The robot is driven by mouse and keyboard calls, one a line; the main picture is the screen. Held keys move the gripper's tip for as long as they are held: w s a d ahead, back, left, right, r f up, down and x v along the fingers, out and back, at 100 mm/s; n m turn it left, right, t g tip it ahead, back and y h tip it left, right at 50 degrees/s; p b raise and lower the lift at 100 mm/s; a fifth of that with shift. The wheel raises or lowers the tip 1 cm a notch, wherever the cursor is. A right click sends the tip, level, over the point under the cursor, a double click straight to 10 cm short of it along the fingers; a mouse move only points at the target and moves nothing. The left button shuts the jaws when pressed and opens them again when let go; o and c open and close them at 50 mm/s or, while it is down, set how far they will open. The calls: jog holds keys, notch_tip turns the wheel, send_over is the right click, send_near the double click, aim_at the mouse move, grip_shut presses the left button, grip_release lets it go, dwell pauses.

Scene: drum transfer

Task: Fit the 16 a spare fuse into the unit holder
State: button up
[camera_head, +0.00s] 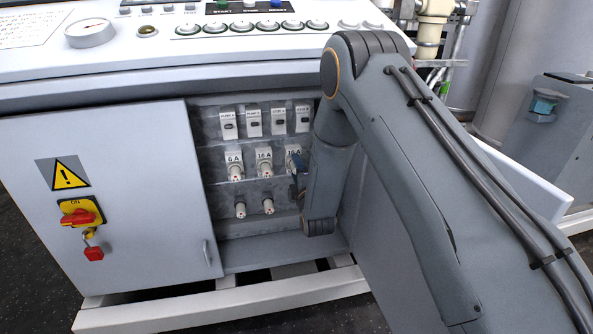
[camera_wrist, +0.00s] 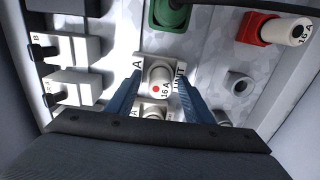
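A white fuse marked 16 A with a red dot (camera_wrist: 160,85) sits at the holder marked UNIT (camera_wrist: 179,78), in the wrist view. My gripper (camera_wrist: 159,82) has its two blue fingers on either side of this fuse, with what looks like a narrow gap to each side, so it appears open. Whether the fuse is fully seated cannot be told. In the head view this holder (camera_head: 293,152) is the rightmost of the fuse row, partly covered by my arm. An empty grey socket (camera_wrist: 240,84) shows right of the gripper in the wrist view.
A white 16 A fuse with a dark dot (camera_wrist: 298,32) stands in a red holder (camera_wrist: 256,28); a green holder (camera_wrist: 170,14) is near it. Fuses marked 6 A (camera_head: 234,166) and 16 A (camera_head: 264,163) neighbour the holder. Breakers (camera_head: 254,123) line the top. The cabinet door (camera_head: 130,190) stands left.

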jog(key=p+v, duration=0.1)
jog(key=v, duration=0.6)
jog(key=shift+s, duration=0.4)
jog(key=shift+d, duration=0.15)
jog(key=shift+r, duration=0.1)
